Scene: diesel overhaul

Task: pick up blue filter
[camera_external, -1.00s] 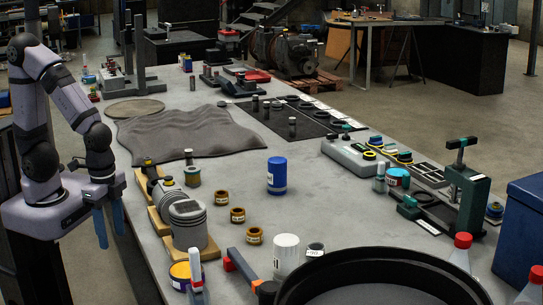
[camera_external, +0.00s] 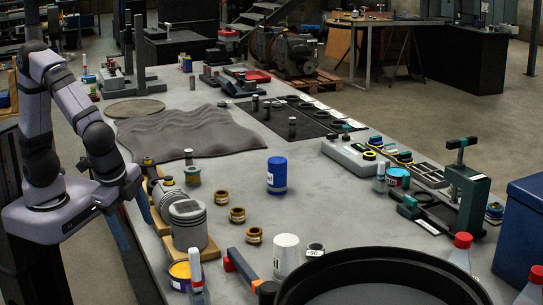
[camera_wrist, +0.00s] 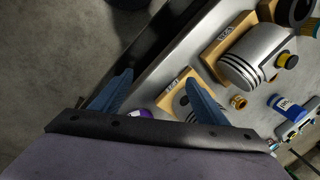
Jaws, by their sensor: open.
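The blue filter (camera_external: 277,176) is a blue can with a white label. It stands upright near the middle of the grey bench in the external view. In the wrist view a blue cylinder with a white label, which looks like it, shows at the right (camera_wrist: 288,106). My gripper (camera_external: 134,226) has two blue fingers, hangs at the left edge of the bench, and is open and empty. In the wrist view its fingertips (camera_wrist: 158,80) are spread apart over the bench edge. The filter is well to the right of my gripper, beyond the pistons.
A grey piston (camera_external: 187,226) on a wooden block stands between my gripper and the filter. Several brass rings (camera_external: 237,215) lie left of the filter. A white can (camera_external: 286,256) and a large black pan (camera_external: 385,262) are in front.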

